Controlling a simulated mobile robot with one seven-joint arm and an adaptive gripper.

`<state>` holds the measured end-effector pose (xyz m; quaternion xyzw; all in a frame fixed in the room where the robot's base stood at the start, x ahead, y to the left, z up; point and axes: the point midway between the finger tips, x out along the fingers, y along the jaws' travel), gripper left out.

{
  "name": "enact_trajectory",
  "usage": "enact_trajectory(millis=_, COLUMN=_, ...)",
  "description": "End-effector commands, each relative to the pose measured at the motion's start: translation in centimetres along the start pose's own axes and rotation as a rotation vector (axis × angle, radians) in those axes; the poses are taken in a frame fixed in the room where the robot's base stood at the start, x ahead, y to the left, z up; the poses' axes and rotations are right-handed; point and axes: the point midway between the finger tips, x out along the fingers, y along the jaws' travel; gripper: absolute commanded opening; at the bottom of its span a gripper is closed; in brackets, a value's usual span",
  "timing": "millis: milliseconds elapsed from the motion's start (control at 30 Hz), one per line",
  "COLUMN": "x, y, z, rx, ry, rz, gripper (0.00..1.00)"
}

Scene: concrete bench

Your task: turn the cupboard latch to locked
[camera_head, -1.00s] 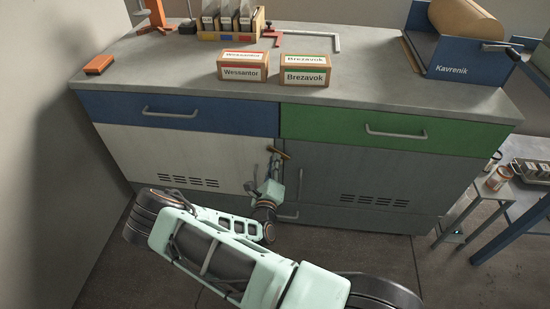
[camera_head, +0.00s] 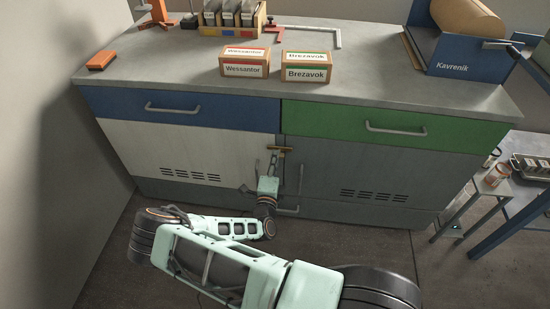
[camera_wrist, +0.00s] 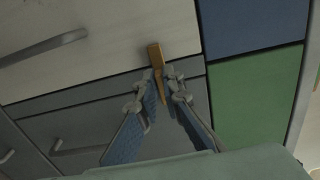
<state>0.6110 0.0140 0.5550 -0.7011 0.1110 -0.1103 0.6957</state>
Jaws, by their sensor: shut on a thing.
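The latch (camera_head: 284,150) is a small brass-coloured bar at the top of the seam between the white cupboard door (camera_head: 205,155) and the grey cupboard door (camera_head: 350,178). It lies about level and spans the seam. In the wrist view the latch (camera_wrist: 156,56) runs from the white door over onto the grey door. My gripper (camera_head: 274,158) reaches up to it from below. In the wrist view my gripper (camera_wrist: 162,82) has a finger on each side of the bar's grey-door end and is shut on it. The fingers partly hide that end.
A blue drawer (camera_head: 200,109) and a green drawer (camera_head: 380,124) with bar handles sit just above the doors. A vertical handle (camera_head: 300,180) is close right of my gripper. Boxes labelled Wessantor (camera_head: 243,70) and Brezavok (camera_head: 307,74) stand on the bench top.

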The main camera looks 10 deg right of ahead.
Motion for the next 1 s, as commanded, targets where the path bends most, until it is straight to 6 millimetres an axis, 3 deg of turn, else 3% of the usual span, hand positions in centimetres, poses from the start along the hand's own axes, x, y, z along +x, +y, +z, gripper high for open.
enact_trajectory(millis=400, x=-0.1, y=0.2, z=-0.1, rx=-0.010, ry=0.002, rz=0.003, gripper=0.00)
enact_trajectory(millis=433, x=-0.1, y=0.2, z=-0.1, rx=-0.010, ry=0.002, rz=0.003, gripper=0.08)
enact_trajectory(millis=600, x=-0.1, y=0.1, z=-0.1, rx=-0.009, ry=0.001, rz=0.002, gripper=0.25)
enact_trajectory(millis=867, x=-0.1, y=0.1, z=0.0, rx=-0.008, ry=0.000, rz=0.001, gripper=0.25)
enact_trajectory(millis=1000, x=-1.4, y=0.1, z=0.1, rx=-0.008, ry=-0.001, rz=0.002, gripper=0.25)
